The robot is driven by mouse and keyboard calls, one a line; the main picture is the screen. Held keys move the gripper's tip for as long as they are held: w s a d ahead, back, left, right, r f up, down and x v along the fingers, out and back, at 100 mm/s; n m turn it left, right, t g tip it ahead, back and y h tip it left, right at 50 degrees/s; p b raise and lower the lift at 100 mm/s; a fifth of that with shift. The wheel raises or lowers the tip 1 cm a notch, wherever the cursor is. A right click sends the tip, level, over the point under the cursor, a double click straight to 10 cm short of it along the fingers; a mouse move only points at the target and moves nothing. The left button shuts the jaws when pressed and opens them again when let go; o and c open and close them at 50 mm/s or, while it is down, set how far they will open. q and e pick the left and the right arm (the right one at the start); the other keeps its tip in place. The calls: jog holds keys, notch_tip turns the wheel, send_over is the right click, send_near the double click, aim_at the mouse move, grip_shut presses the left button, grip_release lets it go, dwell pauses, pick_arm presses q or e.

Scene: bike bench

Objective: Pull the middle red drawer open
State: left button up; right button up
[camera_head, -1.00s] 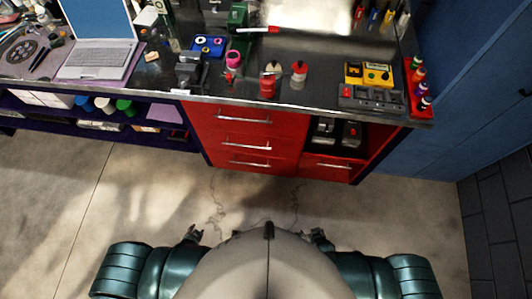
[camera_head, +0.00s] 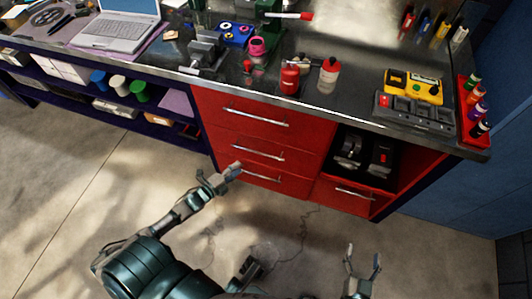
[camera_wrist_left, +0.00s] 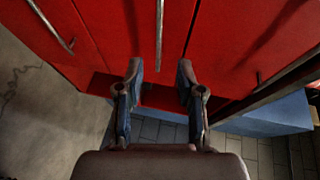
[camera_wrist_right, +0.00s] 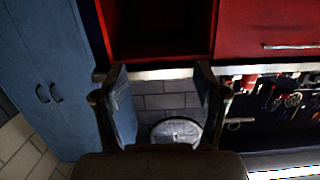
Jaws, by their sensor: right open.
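The red cabinet has three stacked drawers on its left, all shut. The middle red drawer (camera_head: 222,137) has a silver bar handle (camera_head: 258,152). My left gripper (camera_head: 231,176) is in front of the cabinet, just left of and below that handle, apart from it. In the left wrist view its fingers (camera_wrist_left: 158,85) are spread and empty. A vertical-looking bar handle (camera_wrist_left: 160,35) lies ahead between them; I cannot tell which drawer it belongs to. My right gripper (camera_head: 363,265) is open and empty over the floor, and its spread fingers show in the right wrist view (camera_wrist_right: 160,85).
The benchtop above holds a laptop (camera_head: 118,30), a red bottle (camera_head: 289,80) and a yellow meter (camera_head: 413,86). An open red compartment and small drawer (camera_head: 345,194) stand right of the stack. A dark shelf unit is at left.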

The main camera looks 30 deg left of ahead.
aim_at(258, 153)
pick_arm(q)
jog(key=b+x, duration=0.1)
jog(key=x, duration=0.3)
jog(key=b+x, duration=0.1)
jog(key=x, duration=0.3)
jog(key=b+x, duration=0.1)
jog(key=x, duration=0.3)
jog(key=shift+w+d+f+b, duration=0.2)
jog(key=shift+w+d+b, duration=0.1)
jog(key=shift+d, duration=0.05)
jog(key=shift+w+a, duration=0.15)
jog(key=shift+a+f, duration=0.2)
jog(key=shift+a, duration=0.35)
jog(key=shift+d+r, duration=0.1)
jog(key=shift+d, duration=0.15)
grip_shut()
jog(key=shift+d, duration=0.3)
pick_arm(e)
notch_tip(258, 153, up, 9)
jog(key=a+t+y, duration=0.1)
jog(key=t, duration=0.6)
jog(key=shift+s+t+y, duration=0.3)
jog(key=shift+s, duration=0.1)
